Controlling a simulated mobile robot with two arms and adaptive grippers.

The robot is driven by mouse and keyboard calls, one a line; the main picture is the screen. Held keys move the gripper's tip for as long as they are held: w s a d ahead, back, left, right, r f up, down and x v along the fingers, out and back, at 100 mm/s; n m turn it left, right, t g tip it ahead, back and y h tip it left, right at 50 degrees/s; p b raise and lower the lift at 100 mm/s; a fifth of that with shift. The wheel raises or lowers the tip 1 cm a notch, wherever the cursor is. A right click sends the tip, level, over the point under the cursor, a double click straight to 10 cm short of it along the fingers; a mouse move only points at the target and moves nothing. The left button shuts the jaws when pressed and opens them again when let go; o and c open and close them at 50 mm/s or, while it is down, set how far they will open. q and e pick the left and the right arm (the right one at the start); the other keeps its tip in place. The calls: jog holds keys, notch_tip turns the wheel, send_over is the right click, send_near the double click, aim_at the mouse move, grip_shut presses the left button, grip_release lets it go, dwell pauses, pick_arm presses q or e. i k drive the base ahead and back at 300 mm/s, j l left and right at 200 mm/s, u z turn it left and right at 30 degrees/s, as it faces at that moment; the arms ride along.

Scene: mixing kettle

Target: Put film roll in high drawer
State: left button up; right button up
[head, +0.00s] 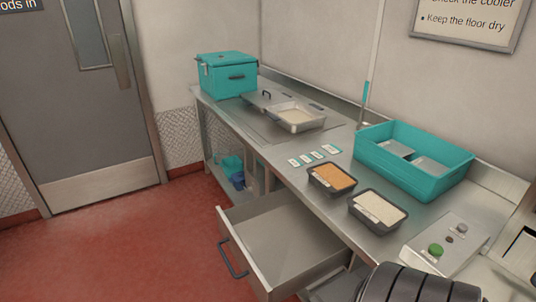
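An upper drawer (285,240) under the steel counter is pulled open toward the lower left. Its dark handle (232,260) is on the front face, and the part of its inside that shows is empty. No film roll can be made out in the head view. Neither of my grippers can be made out. A black ribbed rounded shape (415,285) fills the bottom right corner; I cannot tell what it is, and it hides what lies behind it.
The steel counter (290,180) bears a teal cooler box (227,75), a steel pan (297,118), small cards, two dark food trays (332,180) (378,211), a teal bin (440,190) and a green-button box (436,250). Red floor (120,240) is clear at left.

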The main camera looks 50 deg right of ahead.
aim_at(280, 246)
jog(key=i+z, duration=0.25)
jog(key=i, duration=0.15)
jog(key=i+j+z, duration=0.25)
jog(key=i, duration=0.15)
jog(key=i+j+z, duration=0.2)
jog(key=i, duration=0.2)
jog(key=l+z, duration=0.1)
jog(key=z, duration=1.85)
jog(key=i+z, duration=0.35)
jog(key=i, duration=0.15)
